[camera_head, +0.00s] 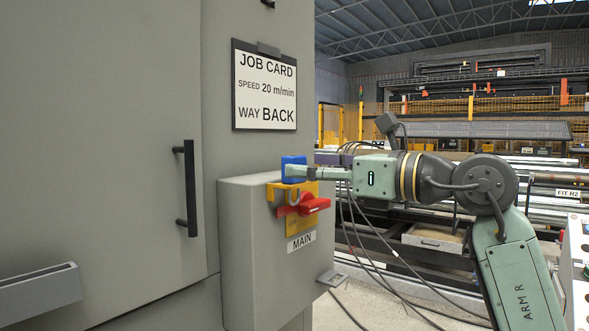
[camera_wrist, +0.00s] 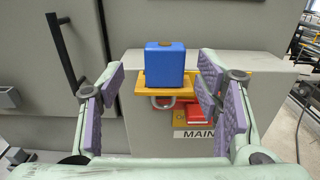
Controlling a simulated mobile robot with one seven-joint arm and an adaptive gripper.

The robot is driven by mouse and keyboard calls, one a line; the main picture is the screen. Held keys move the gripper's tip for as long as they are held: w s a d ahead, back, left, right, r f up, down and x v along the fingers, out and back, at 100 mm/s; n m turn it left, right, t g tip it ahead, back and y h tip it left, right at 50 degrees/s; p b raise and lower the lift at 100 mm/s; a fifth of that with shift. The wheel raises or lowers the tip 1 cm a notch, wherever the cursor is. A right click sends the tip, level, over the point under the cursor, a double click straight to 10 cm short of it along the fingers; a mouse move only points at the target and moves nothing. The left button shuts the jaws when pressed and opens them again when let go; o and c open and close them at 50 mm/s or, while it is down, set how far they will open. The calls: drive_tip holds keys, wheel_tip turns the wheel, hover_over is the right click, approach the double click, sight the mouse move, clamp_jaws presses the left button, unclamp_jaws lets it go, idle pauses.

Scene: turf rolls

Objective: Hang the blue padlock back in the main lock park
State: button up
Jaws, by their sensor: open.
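The blue padlock (camera_head: 292,169) sits body-up at the yellow lock park (camera_head: 272,193) on the front of the grey MAIN box. Its grey shackle (camera_wrist: 164,103) points down at the yellow bracket; I cannot tell whether it passes through a slot. In the wrist view the blue body (camera_wrist: 165,66) is upright in the middle. My gripper (camera_head: 308,173) is open at the padlock's height. In the wrist view its purple-padded fingers stand left and right of the padlock, with a visible gap on each side.
A red rotary switch handle (camera_head: 303,204) is just below the lock park, above the MAIN label (camera_head: 301,242). The grey box (camera_head: 248,255) is fixed to a tall cabinet with a black door handle (camera_head: 187,188). A job card (camera_head: 265,88) hangs above. Cables hang below my arm.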

drive_tip(key=p+x, duration=0.1)
drive_tip(key=x, duration=0.3)
drive_tip(key=shift+w+a+f, duration=0.1)
drive_tip(key=shift+w, duration=0.2)
drive_tip(key=shift+c, duration=0.2)
clamp_jaws()
idle(0.4)
